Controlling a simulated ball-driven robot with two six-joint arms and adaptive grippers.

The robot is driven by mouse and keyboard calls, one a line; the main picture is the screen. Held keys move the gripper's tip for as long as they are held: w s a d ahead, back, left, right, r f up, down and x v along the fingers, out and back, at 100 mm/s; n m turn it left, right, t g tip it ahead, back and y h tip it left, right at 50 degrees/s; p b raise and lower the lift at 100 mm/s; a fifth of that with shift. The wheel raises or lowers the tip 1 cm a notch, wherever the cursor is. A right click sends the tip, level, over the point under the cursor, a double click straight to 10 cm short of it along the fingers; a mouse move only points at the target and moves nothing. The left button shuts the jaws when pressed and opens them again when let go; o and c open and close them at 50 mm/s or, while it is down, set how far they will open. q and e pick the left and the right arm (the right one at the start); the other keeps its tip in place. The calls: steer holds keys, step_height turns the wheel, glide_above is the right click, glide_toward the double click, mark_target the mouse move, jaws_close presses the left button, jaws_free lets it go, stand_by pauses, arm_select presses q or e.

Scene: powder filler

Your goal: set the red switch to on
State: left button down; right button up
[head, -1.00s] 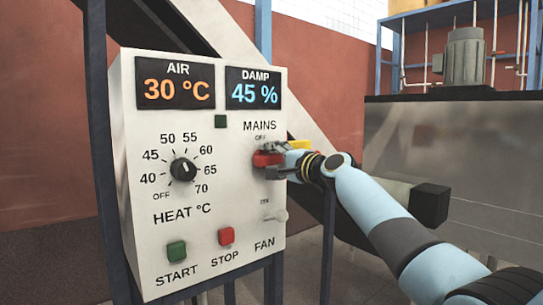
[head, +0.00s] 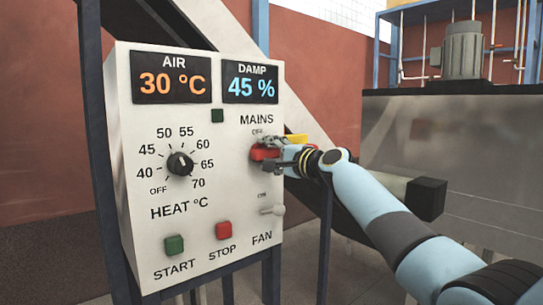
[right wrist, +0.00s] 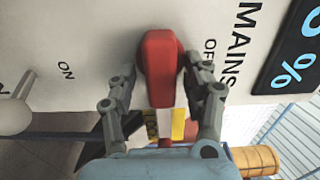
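The red switch (head: 263,152) is on the front of the white control panel, under the word MAINS and just below OFF. ON is printed lower down. In the right wrist view, the red switch (right wrist: 160,68) is a rounded red handle between OFF on the right and ON on the left. My right gripper (head: 272,153) is at the switch. In the right wrist view, the fingers of my right gripper (right wrist: 162,75) are apart, one on each side of the red handle. I cannot tell whether they touch it. My left gripper is not in view.
The panel (head: 140,215) also carries a heat dial (head: 180,163), a green START button (head: 174,244), a red STOP button (head: 223,230) and a grey FAN toggle (head: 272,210). A yellow piece (head: 297,139) shows behind my gripper. A metal machine (head: 460,160) stands at the right.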

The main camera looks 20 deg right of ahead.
steer(key=v, duration=1.2)
